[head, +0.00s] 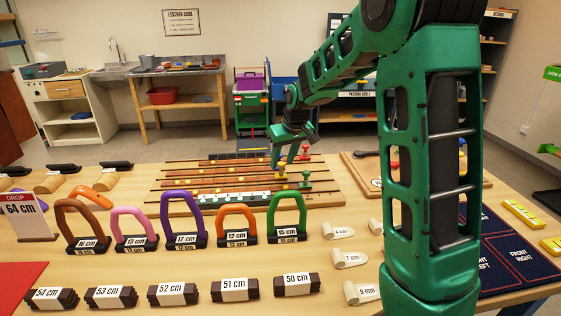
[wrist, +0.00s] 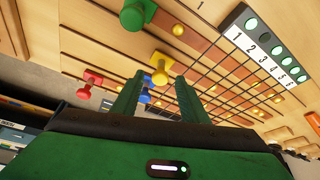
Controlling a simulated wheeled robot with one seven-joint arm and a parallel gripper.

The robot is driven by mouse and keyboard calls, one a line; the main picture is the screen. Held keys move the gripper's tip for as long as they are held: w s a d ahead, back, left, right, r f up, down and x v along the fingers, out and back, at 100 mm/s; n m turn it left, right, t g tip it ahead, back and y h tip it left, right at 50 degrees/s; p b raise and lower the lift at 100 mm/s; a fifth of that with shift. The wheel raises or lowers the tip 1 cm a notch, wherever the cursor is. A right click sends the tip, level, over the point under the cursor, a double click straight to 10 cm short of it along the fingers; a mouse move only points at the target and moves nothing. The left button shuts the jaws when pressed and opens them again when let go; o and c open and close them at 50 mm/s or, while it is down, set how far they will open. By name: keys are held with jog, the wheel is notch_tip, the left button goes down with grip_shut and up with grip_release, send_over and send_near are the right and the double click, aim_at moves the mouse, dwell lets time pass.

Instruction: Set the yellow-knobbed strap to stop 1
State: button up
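The yellow knob (wrist: 160,68) stands on its strap on the wooden board, just beyond and between my fingertips in the wrist view; it also shows in the head view (head: 281,165). My gripper (wrist: 160,84) is open, with a clear gap between its two green fingers. In the head view my gripper (head: 287,150) hangs over the far right part of the board. The numbered stop strip (wrist: 262,50), marked 1 to 6 with green dots, lies at the upper right of the wrist view, stop 1 at its near-left end.
A green knob (wrist: 137,12), a red knob (wrist: 90,82) and a blue knob (wrist: 147,93), partly hidden by my finger, stand near the yellow one. Coloured arches (head: 180,218) on labelled blocks stand in front of the board.

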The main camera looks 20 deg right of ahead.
jog(key=v, duration=1)
jog(key=shift+r, duration=0.3)
jog(key=shift+s, duration=0.15)
jog(key=s+d+f+m+g, duration=0.1)
jog(key=s+f+m, duration=0.1)
jog(key=s, duration=1.1)
jog(key=s+d+f+m+g, duration=0.2)
jog(key=s+f, duration=0.2)
jog(key=s, duration=0.9)
jog(key=s+d+f+m+g, duration=0.1)
jog(key=s+f+m, duration=0.1)
jog(key=s, duration=1.1)
jog(key=shift+d+f+m+g, duration=0.4)
jog(key=shift+m, duration=0.2)
jog(key=shift+s, duration=0.15)
jog(key=shift+w+f, duration=0.25)
jog(key=shift+w, duration=0.4)
